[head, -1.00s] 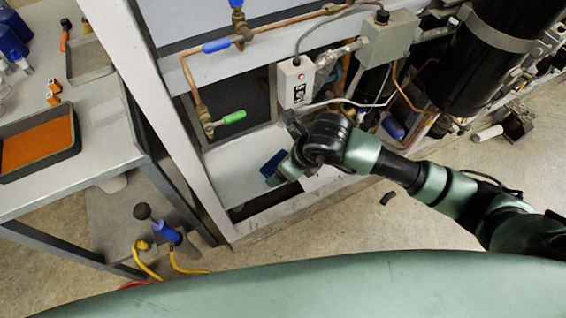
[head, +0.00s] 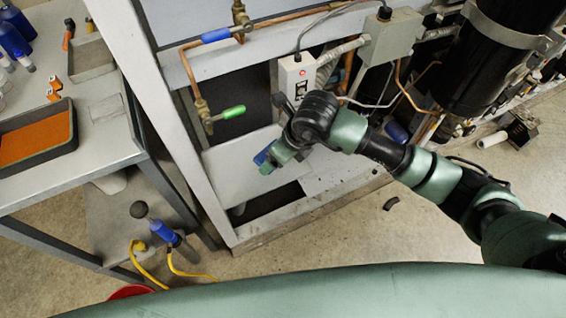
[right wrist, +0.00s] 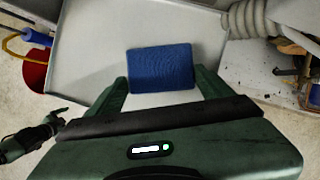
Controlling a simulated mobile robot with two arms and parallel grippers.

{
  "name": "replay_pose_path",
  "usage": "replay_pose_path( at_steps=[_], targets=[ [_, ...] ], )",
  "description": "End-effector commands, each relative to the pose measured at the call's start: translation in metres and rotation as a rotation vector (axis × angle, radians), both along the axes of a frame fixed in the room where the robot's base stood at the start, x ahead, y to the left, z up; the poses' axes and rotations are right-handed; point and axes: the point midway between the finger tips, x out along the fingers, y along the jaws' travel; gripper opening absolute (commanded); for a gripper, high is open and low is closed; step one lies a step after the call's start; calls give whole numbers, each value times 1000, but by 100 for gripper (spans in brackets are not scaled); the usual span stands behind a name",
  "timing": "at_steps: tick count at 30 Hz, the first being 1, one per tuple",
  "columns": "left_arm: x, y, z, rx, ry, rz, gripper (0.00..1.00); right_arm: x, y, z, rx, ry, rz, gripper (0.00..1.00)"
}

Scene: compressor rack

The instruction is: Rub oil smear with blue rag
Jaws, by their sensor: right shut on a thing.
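The blue rag (right wrist: 161,67) is held between the two fingers of my right gripper (right wrist: 163,82), which is shut on it. In the head view the rag (head: 262,157) shows as a small blue patch at the tip of my right gripper (head: 270,160), over the pale panel (head: 228,172) low in the rack. I cannot tell whether the rag touches the panel. I cannot make out an oil smear on it; the rag and gripper hide part of the panel. My left gripper (right wrist: 52,121) appears at the left edge of the right wrist view, too small to judge its jaws.
The rack's upright post (head: 165,110) stands left. A bench with an orange-lined tray (head: 72,140) is farther left. A red bucket (right wrist: 36,72) stands on the floor.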

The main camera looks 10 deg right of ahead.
Motion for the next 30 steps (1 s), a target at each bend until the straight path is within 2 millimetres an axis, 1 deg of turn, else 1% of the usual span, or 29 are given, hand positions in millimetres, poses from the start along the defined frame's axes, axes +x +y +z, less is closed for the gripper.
replay_pose_path(
  at_steps=[1,8,15,18,30],
  targets=[
    [0,0,-5,0,0,0,100,4,0,-6,-6,5,-4,11],
    [0,0,-10,0,0,0,100,15,2,-4,-7,4,-4,11],
    [0,0,-21,0,-1,0,100,35,9,-3,-6,1,-5,11],
    [0,-1,-23,-3,-3,0,100,41,11,-1,-5,1,-4,11],
    [0,-1,-22,-4,-8,-1,100,47,12,5,0,-11,-4,11]
  ],
)
